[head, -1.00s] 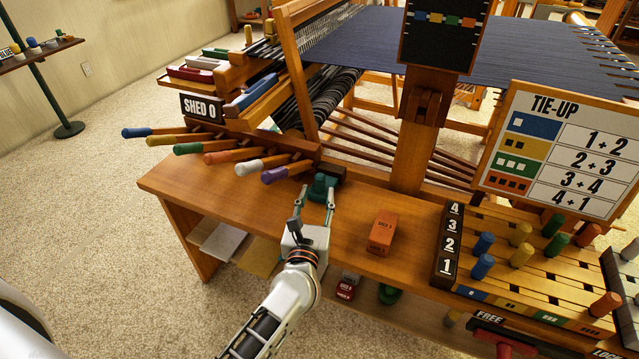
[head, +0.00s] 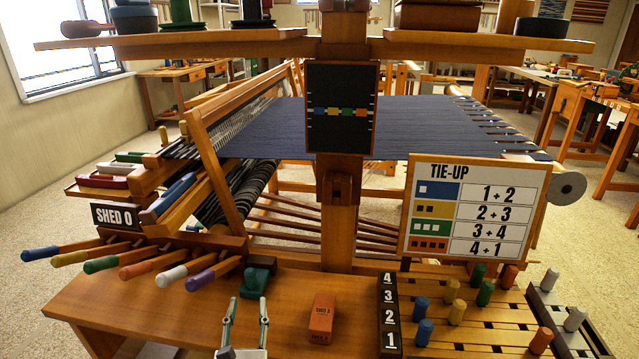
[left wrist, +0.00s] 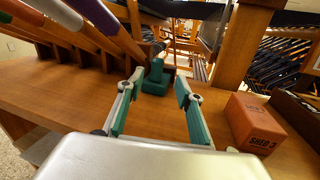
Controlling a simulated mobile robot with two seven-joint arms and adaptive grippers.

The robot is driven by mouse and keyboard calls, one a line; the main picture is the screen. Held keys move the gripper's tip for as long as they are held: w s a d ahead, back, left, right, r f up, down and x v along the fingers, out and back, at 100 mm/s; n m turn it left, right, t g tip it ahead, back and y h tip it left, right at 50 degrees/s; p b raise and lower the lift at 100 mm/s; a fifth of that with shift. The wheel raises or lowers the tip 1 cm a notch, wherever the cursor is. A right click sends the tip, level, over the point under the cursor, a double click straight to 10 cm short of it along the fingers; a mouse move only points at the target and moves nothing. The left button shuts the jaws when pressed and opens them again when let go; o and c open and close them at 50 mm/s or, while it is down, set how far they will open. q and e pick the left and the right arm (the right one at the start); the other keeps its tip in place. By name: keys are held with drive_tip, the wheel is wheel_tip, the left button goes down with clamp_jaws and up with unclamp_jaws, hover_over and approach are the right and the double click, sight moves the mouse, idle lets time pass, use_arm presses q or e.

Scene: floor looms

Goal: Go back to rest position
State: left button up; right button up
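My left gripper (head: 246,312) is at the front of the wooden bench (head: 150,300), with its two fingers apart and nothing between them. In the left wrist view my left gripper (left wrist: 155,95) shows its green finger pads spread wide. A dark green block-like piece (head: 256,280) sits on the bench beyond the fingertips, apart from them; it also shows in the left wrist view (left wrist: 157,79). An orange-red block (head: 321,318) stands on the bench to the right of the gripper, not touched. My right gripper is not in view.
A row of coloured lever handles (head: 124,267) juts out at the left by the SHED 0 sign (head: 117,216). A pegboard (head: 470,310) with coloured pegs is at the right, below the TIE-UP board (head: 474,209). A shelf (head: 230,37) crosses the top.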

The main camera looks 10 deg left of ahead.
use_arm(q)
drive_tip(key=s+d+m+h+p, duration=0.2)
drive_tip(key=s+m+h, duration=0.15)
drive_tip(key=m, duration=0.45)
drive_tip(key=s+d+r+m+g+h+p, duration=0.1)
drive_tip(key=s+d+m+h+p, duration=0.15)
drive_tip(key=s+m, duration=0.45)
drive_tip(key=s+d+m+h+p, duration=0.1)
drive_tip(key=s+m+h+p, duration=0.1)
drive_tip(key=m, duration=0.8)
drive_tip(key=s+a+f+m+g+p, duration=0.2)
drive_tip(key=s+f+m, duration=0.3)
drive_tip(key=s+m, duration=0.3)
drive_tip(key=s+a+f+m+g+y+p, duration=0.1)
drive_tip(key=s+f+m+g, duration=0.3)
drive_tip(key=s+m, duration=0.4)
drive_tip(key=shift+s+a+f+m+y+p, duration=0.2)
drive_tip(key=shift+a+f+m+y+p, duration=0.15)
drive_tip(key=shift+a+f+p, duration=0.35)
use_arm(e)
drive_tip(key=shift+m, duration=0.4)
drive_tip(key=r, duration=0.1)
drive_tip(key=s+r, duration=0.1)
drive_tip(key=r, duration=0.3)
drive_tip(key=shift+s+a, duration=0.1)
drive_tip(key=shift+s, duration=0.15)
use_arm(q)
drive_tip(key=shift+d, duration=0.1)
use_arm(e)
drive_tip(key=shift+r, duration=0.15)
